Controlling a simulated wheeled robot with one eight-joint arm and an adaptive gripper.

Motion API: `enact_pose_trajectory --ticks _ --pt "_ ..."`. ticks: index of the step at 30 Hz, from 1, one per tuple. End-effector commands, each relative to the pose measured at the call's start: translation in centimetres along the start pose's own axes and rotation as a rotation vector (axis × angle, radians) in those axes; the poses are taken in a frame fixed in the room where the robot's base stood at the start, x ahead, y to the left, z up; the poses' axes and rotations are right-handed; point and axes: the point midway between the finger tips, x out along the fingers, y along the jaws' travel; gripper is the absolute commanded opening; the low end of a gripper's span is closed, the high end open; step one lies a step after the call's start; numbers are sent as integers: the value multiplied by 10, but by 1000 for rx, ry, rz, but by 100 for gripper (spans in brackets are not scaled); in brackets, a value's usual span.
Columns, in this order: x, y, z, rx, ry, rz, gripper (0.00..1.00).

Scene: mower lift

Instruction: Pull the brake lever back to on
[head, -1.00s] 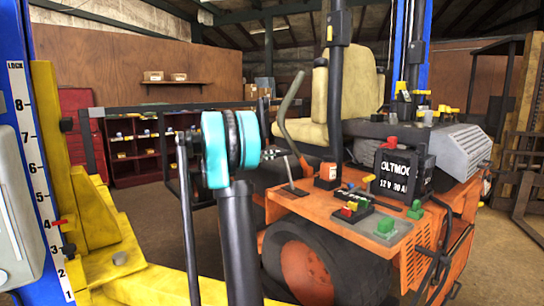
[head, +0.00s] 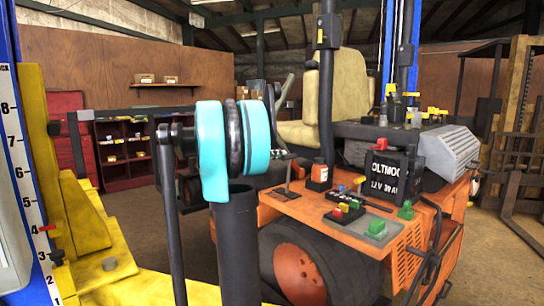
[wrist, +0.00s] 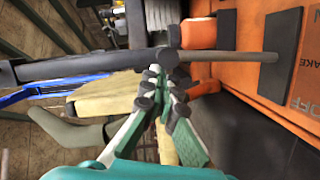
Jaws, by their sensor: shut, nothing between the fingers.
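The brake lever (wrist: 225,57) is a thin grey rod with a dark rounded end. It rises from a dark slot plate (wrist: 281,48) on the mower's orange panel, beside partly visible "OFF" lettering. In the head view the lever (head: 289,174) stands near the seat, its top partly hidden by my arm. My gripper (wrist: 162,82) has its fingertips together, with nothing between them. They are right beside the lever's dark end; I cannot tell whether they touch it. In the head view my gripper (head: 284,154) is small, dark and mostly hidden behind my turquoise wrist.
The orange mower (head: 400,240) carries a cream seat (head: 345,85), a black post (head: 326,100), a battery (head: 388,175) and several small coloured blocks. A curved grey lever (head: 284,93) stands near the seat. A yellow lift arm (head: 85,220) is at left.

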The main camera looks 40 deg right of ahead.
Motion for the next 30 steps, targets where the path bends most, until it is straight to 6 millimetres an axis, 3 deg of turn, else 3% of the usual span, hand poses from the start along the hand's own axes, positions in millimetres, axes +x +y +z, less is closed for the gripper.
enact_pose_trajectory --ticks 8,12,30 --pt "9 10 35 188 -1 -47 0" --pt "12 11 46 186 0 -46 0" --pt "15 12 60 184 -8 -46 0"
